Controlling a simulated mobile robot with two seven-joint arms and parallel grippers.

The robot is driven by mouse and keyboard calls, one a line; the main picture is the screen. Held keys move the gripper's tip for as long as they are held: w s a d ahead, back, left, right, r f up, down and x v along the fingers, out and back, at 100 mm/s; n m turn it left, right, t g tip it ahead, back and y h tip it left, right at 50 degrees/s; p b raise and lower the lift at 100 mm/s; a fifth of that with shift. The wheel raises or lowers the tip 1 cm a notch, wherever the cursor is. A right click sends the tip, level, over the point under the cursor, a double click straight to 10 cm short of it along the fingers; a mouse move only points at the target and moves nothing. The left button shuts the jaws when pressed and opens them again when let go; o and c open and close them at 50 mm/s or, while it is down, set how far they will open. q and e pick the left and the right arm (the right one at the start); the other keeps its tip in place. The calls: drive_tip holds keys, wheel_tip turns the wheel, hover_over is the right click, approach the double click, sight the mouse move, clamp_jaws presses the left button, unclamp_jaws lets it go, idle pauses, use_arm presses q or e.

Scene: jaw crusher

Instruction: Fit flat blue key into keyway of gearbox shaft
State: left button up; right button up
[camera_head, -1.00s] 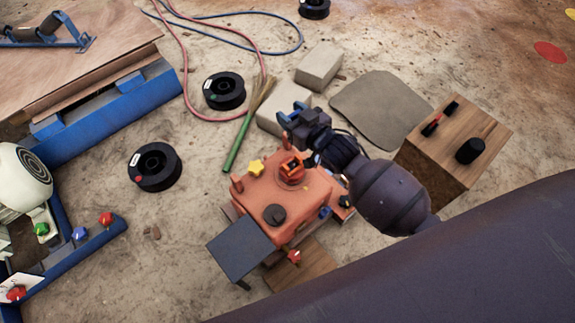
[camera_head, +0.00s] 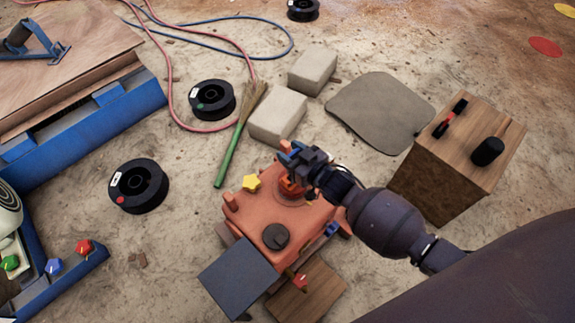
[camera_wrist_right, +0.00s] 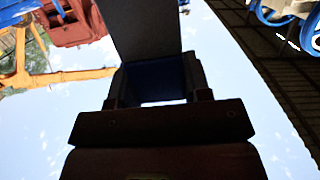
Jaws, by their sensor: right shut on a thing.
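The orange gearbox (camera_head: 262,215) stands on the ground in the lower middle of the head view. Its shaft end (camera_head: 288,188) sticks up at the back of the housing and is partly hidden by my right gripper (camera_head: 290,152). The keyway cannot be made out. My right gripper is just above and beyond the shaft, shut on a small blue piece, apparently the flat blue key (camera_head: 294,150). In the right wrist view a blue block (camera_wrist_right: 155,78) sits between the dark fingers. Whether the key touches the shaft cannot be told. My left gripper is out of view.
A yellow star knob (camera_head: 251,183) and a dark round cap (camera_head: 275,237) rise from the gearbox. A dark plate (camera_head: 238,275) is at its front. Concrete blocks (camera_head: 278,115) and a green-handled broom (camera_head: 228,150) lie behind. A wooden block (camera_head: 435,180) stands right.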

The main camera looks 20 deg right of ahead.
wheel_tip(320, 180, down, 3)
drive_tip(key=shift+r+b, duration=0.1)
drive_tip(key=shift+b, duration=0.25)
wheel_tip(320, 180, down, 3)
drive_tip(key=shift+s+f+b, duration=0.15)
drive_tip(key=shift+b, duration=0.65)
drive_tip(key=shift+f, duration=0.45)
drive_tip(key=shift+w+r, duration=0.2)
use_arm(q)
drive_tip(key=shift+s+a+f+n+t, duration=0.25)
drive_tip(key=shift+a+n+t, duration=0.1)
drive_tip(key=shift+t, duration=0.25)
use_arm(e)
drive_tip(key=o, duration=1)
drive_tip(key=shift+s+d+r, duration=0.1)
drive_tip(key=shift+s+d, duration=0.1)
drive_tip(key=shift+s, duration=0.3)
use_arm(q)
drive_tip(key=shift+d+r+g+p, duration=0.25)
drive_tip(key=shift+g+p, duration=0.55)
drive_tip(key=shift+p, duration=0.85)
use_arm(e)
drive_tip(key=shift+v, duration=5.5)
